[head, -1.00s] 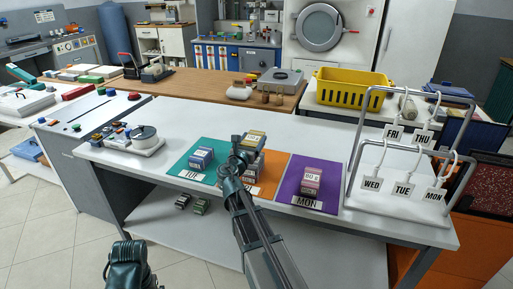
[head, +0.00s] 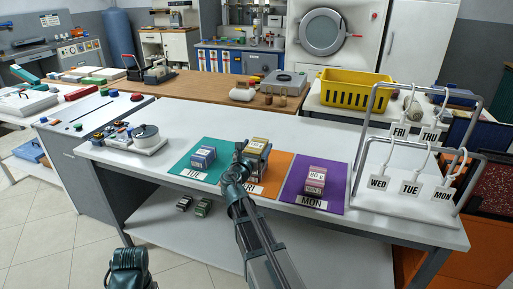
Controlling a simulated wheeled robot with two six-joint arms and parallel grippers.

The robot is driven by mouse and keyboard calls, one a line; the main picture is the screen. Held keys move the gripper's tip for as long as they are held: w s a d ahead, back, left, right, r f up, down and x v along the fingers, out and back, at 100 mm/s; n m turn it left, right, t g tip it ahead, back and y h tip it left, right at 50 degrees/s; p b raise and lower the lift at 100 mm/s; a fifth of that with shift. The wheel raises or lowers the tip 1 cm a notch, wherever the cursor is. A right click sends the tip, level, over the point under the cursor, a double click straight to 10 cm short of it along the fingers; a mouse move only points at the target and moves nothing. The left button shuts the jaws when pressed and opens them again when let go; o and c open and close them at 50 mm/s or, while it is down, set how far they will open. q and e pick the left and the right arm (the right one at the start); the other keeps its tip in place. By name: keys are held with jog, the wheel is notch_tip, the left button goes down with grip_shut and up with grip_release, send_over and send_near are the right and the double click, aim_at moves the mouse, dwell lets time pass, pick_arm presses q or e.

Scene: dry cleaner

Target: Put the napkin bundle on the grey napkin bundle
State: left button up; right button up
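A napkin bundle with a yellowish top (head: 258,144) is at the orange mat (head: 275,178) in the middle of the table. It appears to sit on top of another, greyish bundle (head: 262,165), mostly hidden behind my gripper and arm. My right gripper (head: 241,150) is at the left side of the yellowish bundle, close against it; its fingers are too small and covered to tell whether they grip. My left arm shows only as a dark link at the bottom edge; its gripper is out of view.
A blue bundle (head: 203,157) sits on the teal mat (head: 212,175) to the left. A white tag rack (head: 400,205) stands at the right end. Two dark bundles lie on the lower shelf.

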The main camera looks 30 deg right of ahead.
jog(key=shift+r, duration=0.2)
jog(key=v, duration=1.2)
jog(key=x, duration=1.2)
jog(key=shift+w, duration=0.1)
jog(key=shift+f, duration=0.3)
jog(key=shift+r, duration=0.25)
jog(key=shift+a, duration=0.1)
